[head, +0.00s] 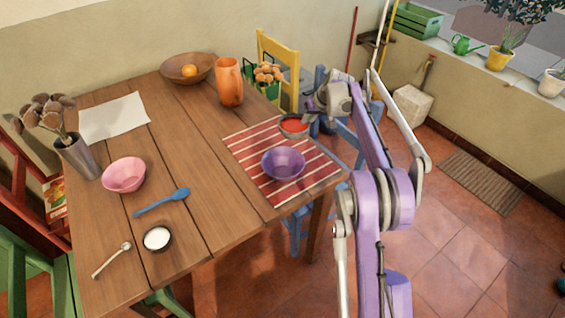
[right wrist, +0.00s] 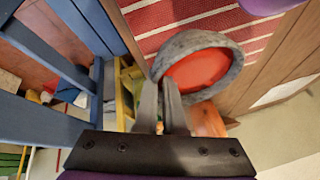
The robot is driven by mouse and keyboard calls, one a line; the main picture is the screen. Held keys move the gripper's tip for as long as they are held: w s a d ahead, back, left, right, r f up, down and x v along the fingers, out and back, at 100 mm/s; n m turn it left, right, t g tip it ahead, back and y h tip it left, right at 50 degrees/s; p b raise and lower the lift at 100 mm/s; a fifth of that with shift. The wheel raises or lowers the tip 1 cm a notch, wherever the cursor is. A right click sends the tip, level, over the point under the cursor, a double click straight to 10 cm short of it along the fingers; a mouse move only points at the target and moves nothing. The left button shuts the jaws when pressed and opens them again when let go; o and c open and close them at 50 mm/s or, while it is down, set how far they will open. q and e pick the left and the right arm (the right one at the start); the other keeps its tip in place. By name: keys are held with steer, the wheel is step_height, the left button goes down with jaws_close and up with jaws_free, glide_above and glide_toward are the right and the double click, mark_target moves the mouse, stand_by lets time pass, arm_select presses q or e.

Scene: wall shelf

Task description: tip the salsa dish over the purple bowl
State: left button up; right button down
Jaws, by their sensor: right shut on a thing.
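The salsa dish (head: 293,127) is a small grey stone-like dish with red salsa in it, at the far right edge of the table, behind the purple bowl. My right gripper (head: 309,119) is shut on its rim from the right. In the right wrist view, the fingers (right wrist: 165,98) pinch the rim of the dish (right wrist: 237,65), and salsa fills its inside. The dish looks about level; whether it touches the mat I cannot tell. The purple bowl (head: 283,164) stands upright on the striped mat, and its edge shows in the right wrist view (right wrist: 264,4). My left gripper is out of view.
The red striped mat (head: 245,148) lies on the wooden table (head: 200,130). An orange jug (head: 229,83) and a wooden bowl (head: 171,69) stand at the back. A pink bowl (head: 124,175), a blue spoon (head: 162,202) and a small white-filled dish (head: 157,238) are on the left. Chairs surround the table.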

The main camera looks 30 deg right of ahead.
steer(key=shift+s+a+b, duration=0.2)
steer(key=shift+s+b, duration=0.05)
steer(key=shift+b, duration=0.1)
steer(key=shift+r, duration=0.25)
steer(key=shift+h, duration=0.3)
steer(key=shift+s+a+r+t, duration=0.1)
steer(key=shift+t, duration=0.2)
steer(key=shift+s+a+b, duration=0.1)
steer(key=shift+b, duration=0.2)
steer(key=shift+r, duration=0.1)
steer(key=shift+s+a+r+n+t+h+b, duration=0.3)
steer(key=shift+s+a+r+t+h+b, duration=0.45)
steer(key=shift+b, duration=0.4)
stand_by(1.5)
